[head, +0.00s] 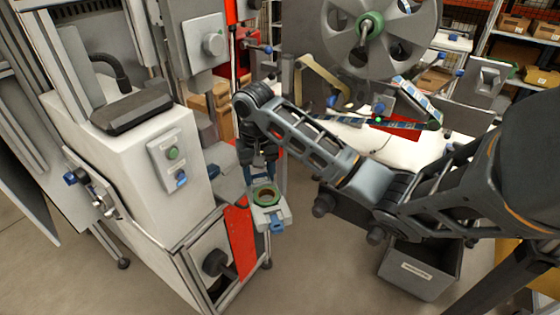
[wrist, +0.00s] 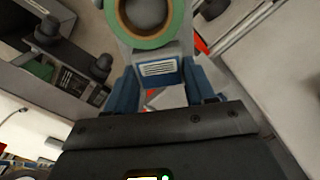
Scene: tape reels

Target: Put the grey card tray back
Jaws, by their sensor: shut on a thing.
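My gripper (head: 259,177) points down over the tray. Its blue fingers (wrist: 165,92) stand on either side of the labelled part and are shut on it. Whether the tray rests on something beneath is hidden.
The white machine (head: 130,150) with its button box (head: 168,158) stands close on the left. A large reel (head: 410,40) is at the back. A grey bin (head: 418,278) with a label stands on the floor at right. Floor is clear at front centre.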

